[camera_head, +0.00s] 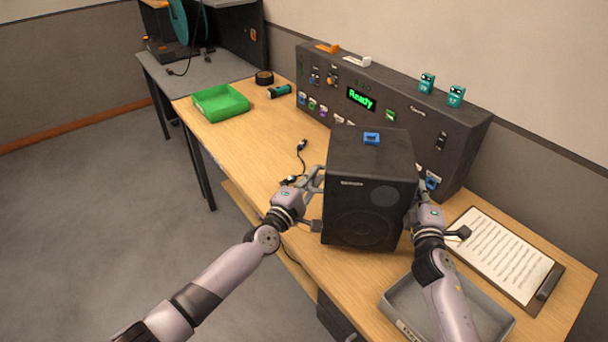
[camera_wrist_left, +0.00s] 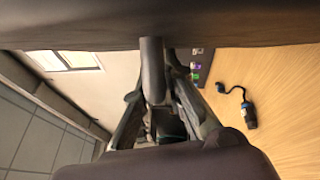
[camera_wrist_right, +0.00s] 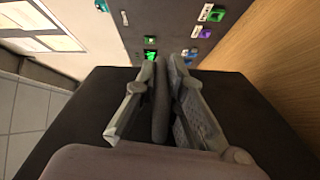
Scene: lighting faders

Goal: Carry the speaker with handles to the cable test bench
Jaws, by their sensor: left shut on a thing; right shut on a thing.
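The speaker (camera_head: 362,205) is a black box with a round cone on its front. It is upright at the wooden table, in front of the dark "Ready" panel; I cannot tell whether it touches the tabletop. My left gripper (camera_head: 316,202) is shut on the handle at its left side, a dark bar (camera_wrist_left: 151,72) in the left wrist view. My right gripper (camera_head: 416,208) is shut on the other handle (camera_wrist_right: 161,100), seen between the fingers in the right wrist view. A grey table (camera_head: 160,82) with a teal reel stands at the back left; no label names it.
The panel (camera_head: 465,125) stands along the wall. A green tray (camera_head: 220,103), a black roll (camera_head: 264,78) and a cable (camera_head: 302,150) lie left of the speaker. A grey tray (camera_head: 490,318) and clipboard (camera_head: 505,255) lie right. The floor (camera_head: 110,200) at left is clear.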

